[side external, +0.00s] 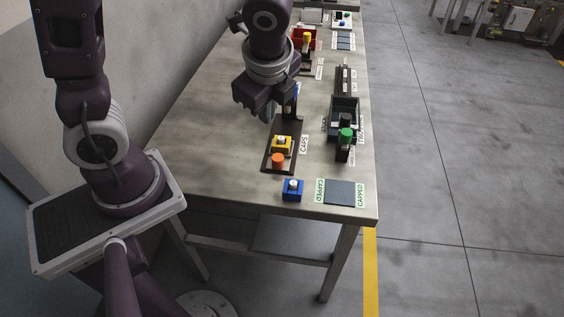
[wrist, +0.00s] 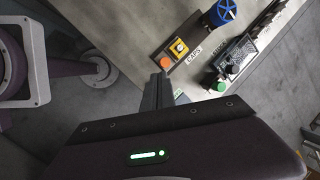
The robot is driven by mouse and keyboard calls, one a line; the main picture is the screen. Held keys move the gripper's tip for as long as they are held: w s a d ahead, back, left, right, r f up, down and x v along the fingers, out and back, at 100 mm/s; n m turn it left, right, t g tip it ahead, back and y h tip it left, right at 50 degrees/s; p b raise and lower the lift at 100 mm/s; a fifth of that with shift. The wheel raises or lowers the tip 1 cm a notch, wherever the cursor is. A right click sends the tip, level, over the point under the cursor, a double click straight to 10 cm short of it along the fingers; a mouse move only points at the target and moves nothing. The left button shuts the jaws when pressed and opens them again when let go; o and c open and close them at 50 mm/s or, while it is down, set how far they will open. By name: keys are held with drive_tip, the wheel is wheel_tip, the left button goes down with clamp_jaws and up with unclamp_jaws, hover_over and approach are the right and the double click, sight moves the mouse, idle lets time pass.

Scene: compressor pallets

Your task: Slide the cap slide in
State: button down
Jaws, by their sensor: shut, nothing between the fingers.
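The cap slide, next to the CAPS label, is a dark board (side external: 269,158) on the near part of the table. A yellow block (side external: 282,143) with a white top sits on it, and an orange knob (side external: 278,160) is at its near end. In the wrist view the yellow block (wrist: 179,47) and the orange knob (wrist: 190,63) show above and right of the fingers. My gripper (side external: 268,117) is shut and empty, above the table at the far left end of the board. Its fingers (wrist: 164,68) appear apart from the knob. The arm partly hides the board's far end.
A blue block (side external: 292,190) with a white top stands in front of the board, beside a dark CAPPED pad (side external: 344,193). A green-topped part (side external: 346,134) and a dark bin (side external: 345,106) stand to the right. The table's left side is clear.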

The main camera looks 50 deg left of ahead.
sight(287, 137)
drive_tip(key=w+d+f+m, duration=0.2)
drive_tip(key=f+m, duration=0.4)
drive_tip(key=f, duration=0.3)
drive_tip(key=shift+w+d+f+m+g, duration=0.15)
drive_tip(key=shift+w+d+m+g, duration=0.15)
drive_tip(key=shift+w+d+m, duration=0.15)
drive_tip(key=shift+a, duration=0.1)
drive_tip(key=x, duration=1)
drive_tip(key=shift+a, duration=0.1)
drive_tip(key=w+a, duration=0.7)
drive_tip(key=shift+w+a, duration=0.25)
drive_tip(key=shift+a, duration=0.05)
